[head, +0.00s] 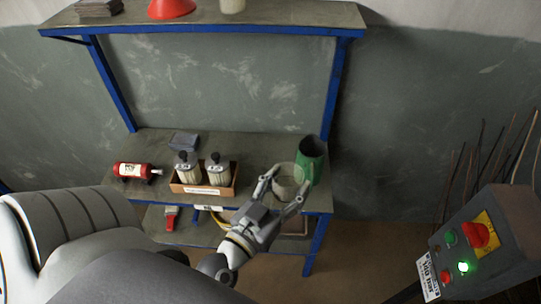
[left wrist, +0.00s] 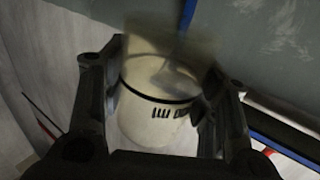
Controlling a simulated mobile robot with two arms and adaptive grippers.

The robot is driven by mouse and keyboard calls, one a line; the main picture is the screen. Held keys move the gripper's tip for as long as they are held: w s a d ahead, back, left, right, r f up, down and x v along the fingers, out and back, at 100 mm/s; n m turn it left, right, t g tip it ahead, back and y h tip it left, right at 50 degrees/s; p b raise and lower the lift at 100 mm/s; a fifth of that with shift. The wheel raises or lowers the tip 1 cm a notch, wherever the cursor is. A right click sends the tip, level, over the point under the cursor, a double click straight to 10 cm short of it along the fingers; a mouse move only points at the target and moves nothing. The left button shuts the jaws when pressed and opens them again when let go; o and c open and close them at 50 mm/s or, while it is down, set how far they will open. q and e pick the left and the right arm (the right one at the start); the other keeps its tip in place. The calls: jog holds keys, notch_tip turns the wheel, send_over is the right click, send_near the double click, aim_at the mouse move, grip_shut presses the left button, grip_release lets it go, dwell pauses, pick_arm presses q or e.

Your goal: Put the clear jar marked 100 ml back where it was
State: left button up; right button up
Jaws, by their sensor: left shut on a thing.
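The clear jar (head: 287,182) is between the fingers of my left gripper (head: 284,190), near the front right of the workbench shelf. My left gripper is shut on it. In the left wrist view the jar (left wrist: 155,120) fills the space between the two fingers, with a dark line around it and dark marks too blurred to read. The jar looks upright in the head view. I cannot tell whether its base touches the shelf. My right gripper is not in view.
A green container (head: 311,160) stands just right of the jar. A cardboard box (head: 204,190) with two dark-topped bottles is to the left. A control box (head: 478,245) with a lit green button stands at the lower right.

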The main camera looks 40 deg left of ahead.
pick_arm(q)
jog(key=w+a+f+b, duration=0.1)
jog(key=a+f+b, duration=0.15)
jog(key=f, duration=0.35)
jog(key=w+a+f+b, duration=0.1)
jog(key=f+b, duration=0.2)
jog(key=f, duration=0.2)
jog(key=shift+n+y, duration=0.3)
jog(key=shift+y, duration=0.1)
jog(key=w+a+f+b, duration=0.1)
jog(key=w+a+f, duration=0.1)
jog(key=w+f, duration=0.1)
jog(key=w+a+f+b, duration=0.1)
jog(key=w+a+f, duration=0.2)
jog(key=w, duration=0.1)
jog(key=w+a+f+b, duration=0.1)
jog(key=w+a+f, duration=0.2)
jog(key=w, duration=0.1)
jog(key=shift+a+f, duration=0.15)
jog(key=shift+w+a+f+b, duration=0.2)
jog(key=shift+w+f+b, duration=0.1)
jog(key=shift+f+b, duration=0.2)
notch_tip(320, 180, down, 2)
jog(key=shift+w+a+f+b, duration=0.1)
jog(key=shift+w+f+b, duration=0.1)
jog(key=shift+b, duration=0.6)
jog(key=shift+f, duration=0.4)
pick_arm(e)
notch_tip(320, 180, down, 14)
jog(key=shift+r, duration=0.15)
